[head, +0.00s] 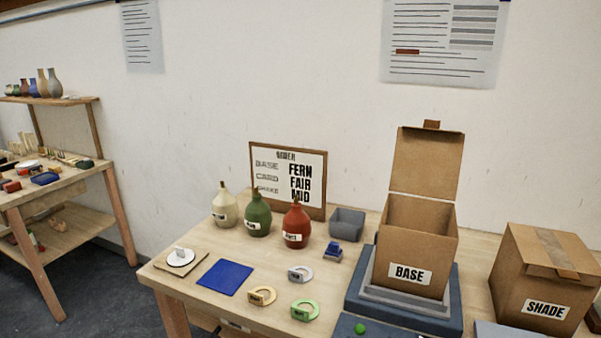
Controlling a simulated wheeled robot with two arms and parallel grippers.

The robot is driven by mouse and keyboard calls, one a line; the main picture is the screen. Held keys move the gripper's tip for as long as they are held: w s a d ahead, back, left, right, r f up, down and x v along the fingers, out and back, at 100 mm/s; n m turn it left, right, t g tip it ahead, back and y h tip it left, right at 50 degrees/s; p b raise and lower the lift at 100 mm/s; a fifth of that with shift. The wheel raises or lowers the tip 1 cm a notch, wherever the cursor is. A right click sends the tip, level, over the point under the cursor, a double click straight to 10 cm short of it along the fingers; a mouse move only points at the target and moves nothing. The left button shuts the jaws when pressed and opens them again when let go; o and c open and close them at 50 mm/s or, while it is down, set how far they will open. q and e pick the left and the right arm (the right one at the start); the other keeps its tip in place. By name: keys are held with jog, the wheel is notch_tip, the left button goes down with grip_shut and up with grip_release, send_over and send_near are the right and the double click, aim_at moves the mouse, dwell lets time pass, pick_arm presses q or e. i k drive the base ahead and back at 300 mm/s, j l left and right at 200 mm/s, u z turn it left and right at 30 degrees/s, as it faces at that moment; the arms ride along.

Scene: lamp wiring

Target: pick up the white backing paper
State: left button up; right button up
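No item is clearly recognisable as the white backing paper. A small white round piece (181,257) with a dark rim and a raised white part lies on a brown square board (199,262) at the table's front left corner. I cannot tell whether it is paper. A flat blue square (225,277) lies just right of the board. Neither of my grippers shows in the head view.
On the wooden table (275,270) stand cream (225,208), green (257,217) and red (296,228) bottle-shaped lamp bodies, several ring-shaped tags, a grey bin (346,224), an open BASE box (417,248) on a blue stand, and a closed SHADE box (545,283). A sign (289,178) stands behind.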

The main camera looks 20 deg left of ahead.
aim_at(180, 257)
jog(key=j+u, duration=0.25)
jog(key=j, duration=0.45)
jog(key=j+u, duration=0.25)
jog(key=j, duration=0.5)
